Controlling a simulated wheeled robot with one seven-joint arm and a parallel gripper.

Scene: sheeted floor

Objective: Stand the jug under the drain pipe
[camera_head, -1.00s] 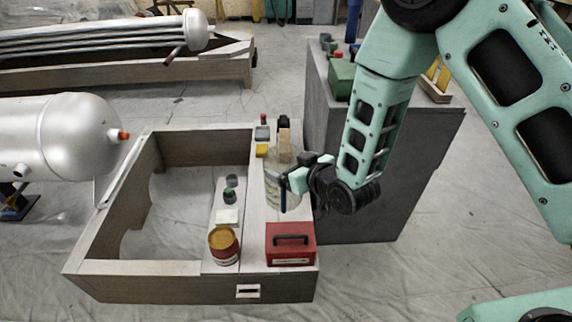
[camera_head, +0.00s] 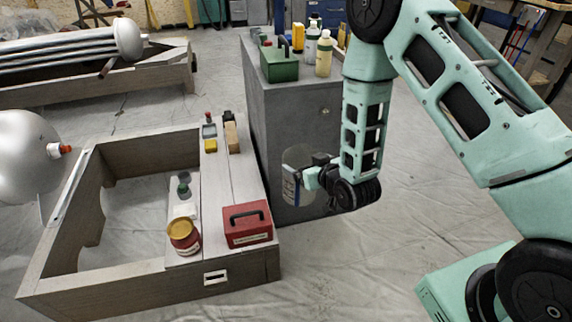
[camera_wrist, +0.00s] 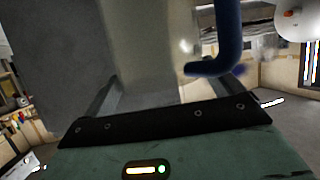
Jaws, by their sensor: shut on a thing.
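The jug (camera_head: 297,172) is pale and translucent with a blue strip on its near side. My gripper (camera_head: 306,181) is shut on it and holds it off the wooden frame, in front of the grey cabinet. In the wrist view the jug (camera_wrist: 145,45) fills the upper middle, and a blue curved part (camera_wrist: 232,40), which looks like its handle, shows between the fingers. A silver tank (camera_head: 20,165) at the left edge has a short stub with an orange-red end (camera_head: 60,150). I cannot tell whether this is the drain pipe.
A wooden frame (camera_head: 120,280) bears a red toolbox (camera_head: 247,224), a yellow-lidded tin (camera_head: 184,236) and small items. The grey cabinet (camera_head: 292,110) carries a green box (camera_head: 279,64) and bottles. A tube bundle (camera_head: 65,50) lies behind. The sheeted floor (camera_head: 350,265) at the front right is clear.

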